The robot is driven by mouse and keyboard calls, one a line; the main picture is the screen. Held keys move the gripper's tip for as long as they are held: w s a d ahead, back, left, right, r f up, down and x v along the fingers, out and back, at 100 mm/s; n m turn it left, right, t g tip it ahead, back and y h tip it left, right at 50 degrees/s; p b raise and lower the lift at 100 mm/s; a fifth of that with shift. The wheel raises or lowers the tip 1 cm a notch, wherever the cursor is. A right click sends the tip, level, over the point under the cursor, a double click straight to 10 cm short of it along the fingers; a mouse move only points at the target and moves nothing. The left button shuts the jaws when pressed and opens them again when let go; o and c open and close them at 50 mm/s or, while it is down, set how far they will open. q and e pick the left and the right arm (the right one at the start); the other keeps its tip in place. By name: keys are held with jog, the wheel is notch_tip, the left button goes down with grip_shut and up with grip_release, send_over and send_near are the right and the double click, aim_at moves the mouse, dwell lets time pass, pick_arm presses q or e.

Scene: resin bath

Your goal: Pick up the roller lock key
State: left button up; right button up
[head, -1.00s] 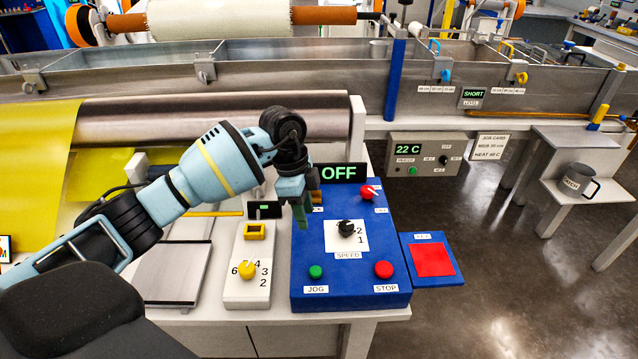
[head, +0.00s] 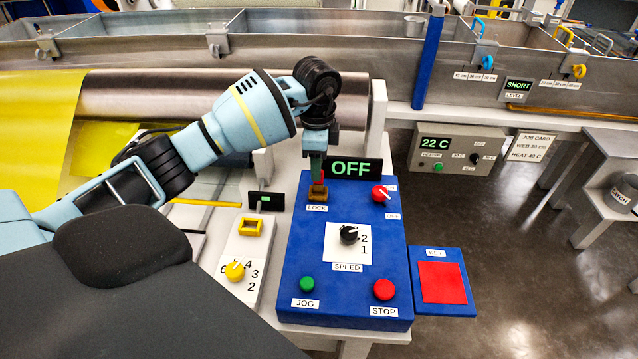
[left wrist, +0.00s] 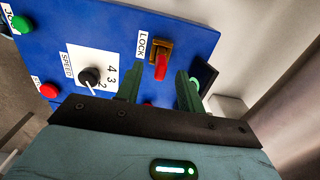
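The red roller lock key (left wrist: 161,67) stands in the brass lock (left wrist: 158,50) beside the LOCK label on the blue panel. In the head view the brass lock (head: 318,194) sits at the panel's far left, and a bit of the red key (head: 322,178) shows beside my fingers. My left gripper (head: 316,172) points down at the lock. In the left wrist view its green fingers (left wrist: 159,78) are apart, with the key showing in the gap between them. I cannot tell whether they touch it. My right gripper is not in view.
The panel (head: 300,257) also bears a red switch (head: 380,194), a black speed knob (head: 349,235), a green JOG button (head: 307,284) and a red STOP button (head: 384,289). An OFF display (head: 351,168) stands right behind the lock. A red KEY pad (head: 442,283) lies at right.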

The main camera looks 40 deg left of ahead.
aim_at(318, 184)
pick_arm(q)
jog(key=shift+w+f, duration=0.1)
jog(key=shift+f, duration=2.6)
grip_shut()
